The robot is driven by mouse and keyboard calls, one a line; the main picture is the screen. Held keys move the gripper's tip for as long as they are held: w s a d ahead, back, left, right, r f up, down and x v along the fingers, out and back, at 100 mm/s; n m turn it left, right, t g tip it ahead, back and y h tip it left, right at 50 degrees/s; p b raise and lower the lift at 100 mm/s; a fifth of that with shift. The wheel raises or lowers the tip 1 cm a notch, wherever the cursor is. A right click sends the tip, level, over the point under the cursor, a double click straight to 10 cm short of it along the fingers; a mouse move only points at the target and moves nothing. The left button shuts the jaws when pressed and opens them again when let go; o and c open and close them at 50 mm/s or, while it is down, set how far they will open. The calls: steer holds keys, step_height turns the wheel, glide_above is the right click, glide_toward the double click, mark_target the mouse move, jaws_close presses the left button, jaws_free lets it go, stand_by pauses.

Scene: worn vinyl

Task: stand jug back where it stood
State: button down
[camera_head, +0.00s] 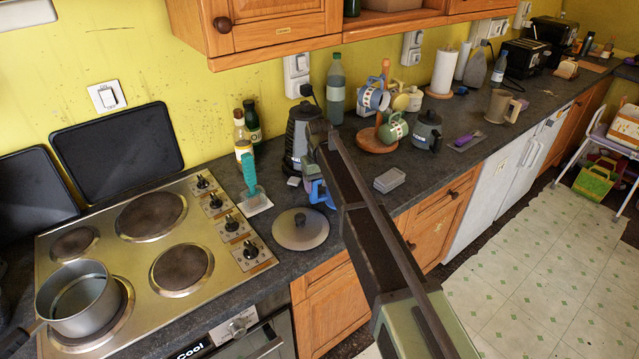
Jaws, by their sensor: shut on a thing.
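My gripper (316,172) is at the far end of my arm, low over the counter beside the dark kettle-like pot. My own arm hides most of it. A blue thing (320,194) shows at the gripper, and the gripper appears shut on it. Only a small part of it is visible, so I cannot tell whether it is the jug, or whether it touches the counter.
A dark pot (298,137), a round lid (300,229) and a green-handled brush (250,182) are close to my gripper. A grey box (389,180) lies to the right. A mug stand (377,141) and teapot (427,130) stand behind. The hob (120,262) is at left.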

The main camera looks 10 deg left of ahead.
steer(key=shift+f, duration=0.15)
steer(key=shift+c, duration=0.4)
jaws_free()
steer(key=shift+r+p, duration=3.9)
steer(key=shift+r, duration=0.2)
step_height(320, 180, up, 11)
steer(key=p, duration=1.1)
